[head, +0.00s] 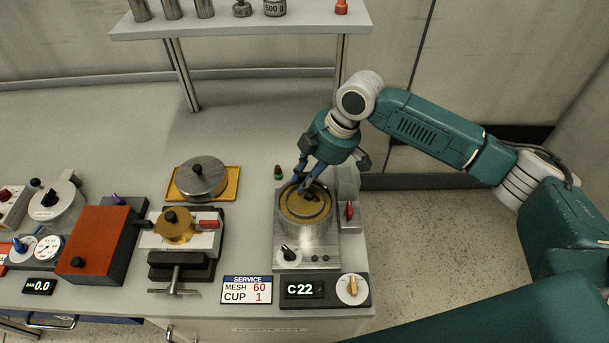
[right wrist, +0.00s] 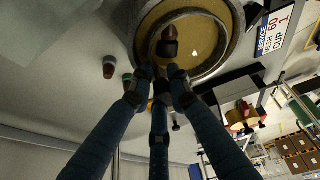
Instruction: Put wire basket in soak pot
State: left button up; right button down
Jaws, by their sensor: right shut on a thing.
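The soak pot (head: 303,232) is a round steel vessel on the heater unit at the right end of the bench, with amber inside. My right gripper (head: 309,188) reaches down over it from the back. Its blue fingers are shut on what appears to be the dark handle of the wire basket. The basket's dark round rim (head: 322,213) shows within the pot's mouth; its mesh and depth are hard to make out. In the right wrist view the pot (right wrist: 237,25) is at the top, beyond the closed fingers (right wrist: 160,85). My left gripper is out of view.
A steel lid (head: 203,174) lies on a yellow tray left of the pot. A clamp with a brass cup (head: 175,226) and an orange box (head: 97,243) stand further left. A red-knobbed block (head: 350,213) adjoins the pot. A shelf (head: 240,27) runs behind.

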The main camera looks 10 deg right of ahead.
jog(key=shift+f, duration=0.6)
jog(key=shift+s+f, duration=0.1)
jog(key=shift+f, duration=0.1)
